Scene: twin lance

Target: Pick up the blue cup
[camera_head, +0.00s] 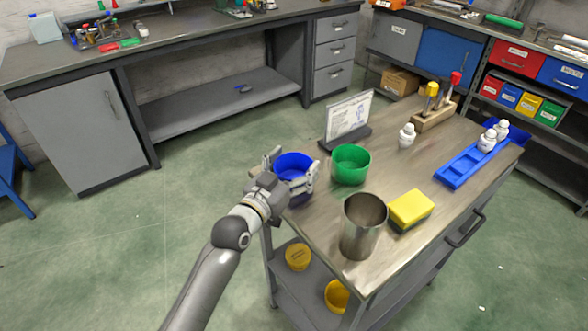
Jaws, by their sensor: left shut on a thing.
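The blue cup (293,165) is at the left edge of the cart top, upright with its open rim facing up. My left gripper (294,178) comes in from the left and is shut on the blue cup, with a finger on either side of it. Part of the cup's lower wall is hidden by the gripper, and I cannot tell whether its base touches the cart top. My right gripper is not in view.
A green cup (350,166) stands just right of the blue cup, with a sign holder (348,120) behind. A metal cup (362,226) and yellow sponge (410,208) are nearer. A blue tray (458,170) lies right. The cart top (350,267) is bare at its near corner.

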